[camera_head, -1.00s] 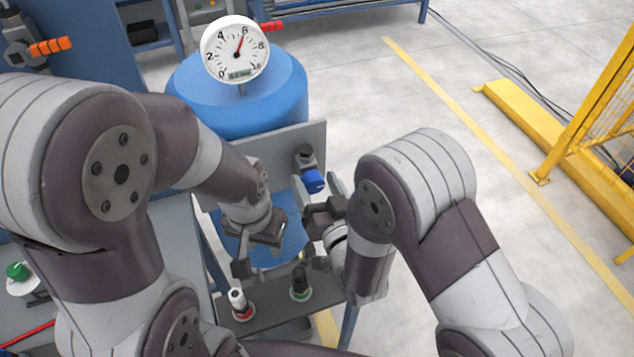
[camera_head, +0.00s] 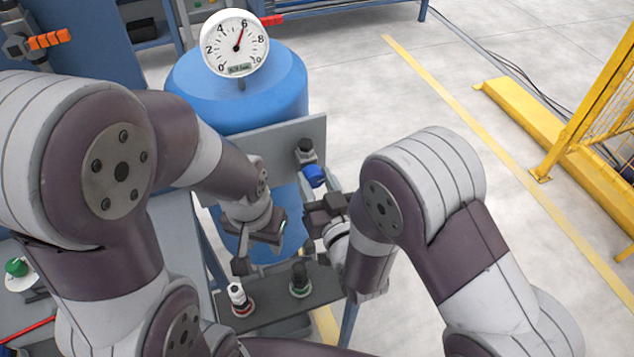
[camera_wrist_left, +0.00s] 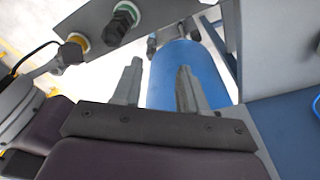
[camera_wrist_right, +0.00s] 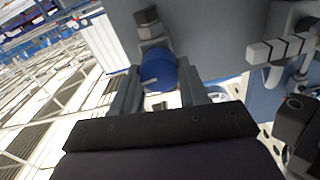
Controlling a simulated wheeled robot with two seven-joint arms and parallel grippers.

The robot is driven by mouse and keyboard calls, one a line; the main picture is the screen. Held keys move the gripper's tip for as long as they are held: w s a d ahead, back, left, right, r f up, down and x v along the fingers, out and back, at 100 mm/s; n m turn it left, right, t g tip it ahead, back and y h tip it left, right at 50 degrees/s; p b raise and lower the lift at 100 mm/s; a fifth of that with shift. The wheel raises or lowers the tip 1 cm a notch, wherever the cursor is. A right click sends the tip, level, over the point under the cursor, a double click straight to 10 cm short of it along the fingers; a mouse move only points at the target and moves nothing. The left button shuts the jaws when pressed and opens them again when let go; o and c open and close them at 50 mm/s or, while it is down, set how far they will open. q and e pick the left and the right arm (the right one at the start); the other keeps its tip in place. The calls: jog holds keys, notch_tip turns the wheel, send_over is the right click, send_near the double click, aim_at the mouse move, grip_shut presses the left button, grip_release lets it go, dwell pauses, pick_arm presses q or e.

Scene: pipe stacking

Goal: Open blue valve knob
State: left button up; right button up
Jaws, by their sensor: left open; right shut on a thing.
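The blue valve knob (camera_head: 314,176) sits on a dark fitting on the grey upright panel in front of the blue tank. In the right wrist view the blue knob (camera_wrist_right: 158,70) lies between the two fingers. My right gripper (camera_head: 319,187) is shut on it. My left gripper (camera_head: 259,256) is open and empty, left of the knob and lower in the picture. Its spread fingers show in the left wrist view with the blue tank behind them. The round gauge (camera_head: 235,44) stands above the tank, its needle near 6.
A dark green valve (camera_head: 300,280) and a white-and-black valve with a red ring (camera_head: 238,300) stand on the low grey shelf (camera_head: 270,318) below the grippers. An orange handle (camera_head: 50,41) is at the upper left. Open floor and a yellow barrier (camera_head: 560,150) lie right.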

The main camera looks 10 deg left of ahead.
jog(key=n, duration=0.1)
jog(key=n+b, duration=0.1)
jog(key=n, duration=0.1)
jog(key=shift+a+r+n, duration=0.15)
jog(key=shift+r+n, duration=0.05)
jog(key=shift+n, duration=0.1)
jog(key=n+b, duration=0.1)
jog(key=n, duration=0.3)
jog(key=shift+n, duration=0.3)
jog(key=n+b, duration=0.1)
jog(key=n, duration=0.3)
jog(key=shift+a, duration=0.1)
jog(key=shift+n+b, duration=0.35)
jog(key=shift+n, duration=1.75)
